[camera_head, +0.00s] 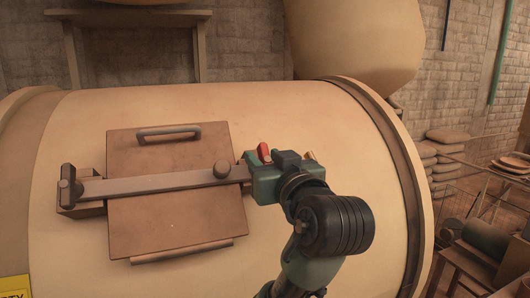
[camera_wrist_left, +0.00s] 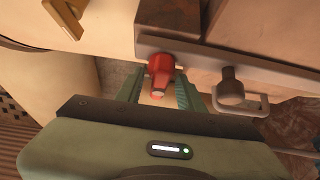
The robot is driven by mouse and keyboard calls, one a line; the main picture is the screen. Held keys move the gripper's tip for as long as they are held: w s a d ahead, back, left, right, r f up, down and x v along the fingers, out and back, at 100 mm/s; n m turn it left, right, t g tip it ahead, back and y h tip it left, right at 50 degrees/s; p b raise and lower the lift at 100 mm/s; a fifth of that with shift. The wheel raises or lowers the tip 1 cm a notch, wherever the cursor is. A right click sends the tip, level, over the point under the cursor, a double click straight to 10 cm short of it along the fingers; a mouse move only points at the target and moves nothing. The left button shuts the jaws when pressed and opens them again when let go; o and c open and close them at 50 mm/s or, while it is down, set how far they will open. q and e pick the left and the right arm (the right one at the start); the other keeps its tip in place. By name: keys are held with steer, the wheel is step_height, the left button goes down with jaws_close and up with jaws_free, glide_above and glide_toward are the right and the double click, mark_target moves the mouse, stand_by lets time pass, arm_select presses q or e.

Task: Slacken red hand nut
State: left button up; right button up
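The red hand nut (camera_wrist_left: 160,66) sits at the end of the flat clamp bar (camera_wrist_left: 230,62), between the two teal fingers of my left gripper (camera_wrist_left: 159,88) in the left wrist view. The fingers are spread to either side of it, with a gap visible on each side. In the head view, my left gripper (camera_head: 262,178) is at the right end of the bar (camera_head: 150,184), and a red part of the nut (camera_head: 264,152) shows just above it. The rest of the nut is hidden there. My right gripper is not in view.
The bar crosses a brown hatch plate (camera_head: 170,225) on a large cream drum (camera_head: 300,115). A handle (camera_head: 168,133) is on the plate. A stand (camera_head: 135,18) is behind, and sacks (camera_head: 445,140) lie at right.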

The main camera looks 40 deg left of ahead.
arm_select(q)
steer(key=shift+d, duration=0.1)
jaws_close()
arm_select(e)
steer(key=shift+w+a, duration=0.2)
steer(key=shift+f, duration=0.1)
